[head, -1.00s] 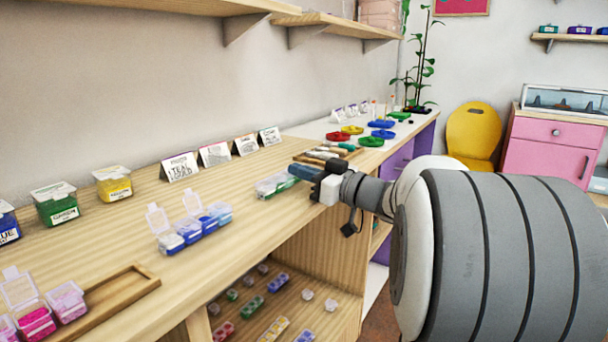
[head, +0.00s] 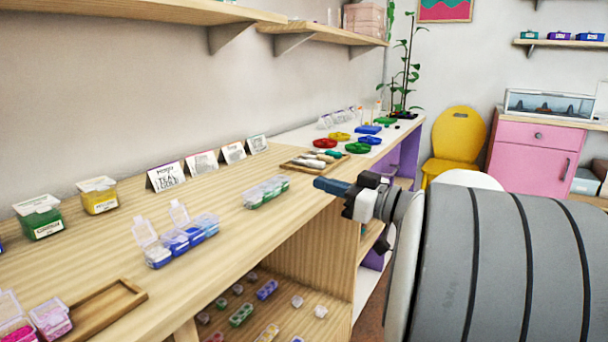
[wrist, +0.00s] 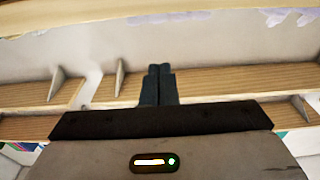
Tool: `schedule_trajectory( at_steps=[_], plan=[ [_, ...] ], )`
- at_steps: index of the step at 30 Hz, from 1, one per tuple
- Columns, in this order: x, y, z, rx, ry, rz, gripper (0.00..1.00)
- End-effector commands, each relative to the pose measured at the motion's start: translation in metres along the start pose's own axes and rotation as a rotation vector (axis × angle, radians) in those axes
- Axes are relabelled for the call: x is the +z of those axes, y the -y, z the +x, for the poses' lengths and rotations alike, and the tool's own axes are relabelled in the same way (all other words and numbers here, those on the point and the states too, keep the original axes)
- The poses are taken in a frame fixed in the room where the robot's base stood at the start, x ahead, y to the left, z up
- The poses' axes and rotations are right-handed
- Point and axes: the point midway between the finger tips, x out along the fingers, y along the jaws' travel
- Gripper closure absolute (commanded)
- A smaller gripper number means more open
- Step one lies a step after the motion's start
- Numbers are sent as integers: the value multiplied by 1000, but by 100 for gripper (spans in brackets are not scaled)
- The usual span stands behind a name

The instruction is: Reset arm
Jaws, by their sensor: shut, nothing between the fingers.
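My gripper (head: 330,186) is at the end of my arm, in the right half of the head view, pointing left over the front edge of the wooden counter (head: 235,240). It is shut and empty. In the wrist view the two dark fingers of my gripper (wrist: 158,72) lie side by side against each other.
A blue bead box (head: 182,238), a green jar (head: 38,217), a yellow jar (head: 98,196) and label cards (head: 165,177) stand on the counter. A tool tray (head: 313,162) is behind my gripper. Wall shelves (head: 150,10) hang above. A yellow chair (head: 455,140) stands beyond.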

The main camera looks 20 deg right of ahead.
Motion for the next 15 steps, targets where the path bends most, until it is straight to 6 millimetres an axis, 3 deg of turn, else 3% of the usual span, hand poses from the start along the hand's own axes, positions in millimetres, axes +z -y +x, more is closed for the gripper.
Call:
schedule_trajectory(
  at_steps=[8, 11, 15],
  plan=[
    [-3, 9, 3, -21, 30, 30, 100],
    [-8, 32, 16, -72, 121, 119, 100],
    [-12, 85, 35, -150, 359, 308, 100]
  ],
)
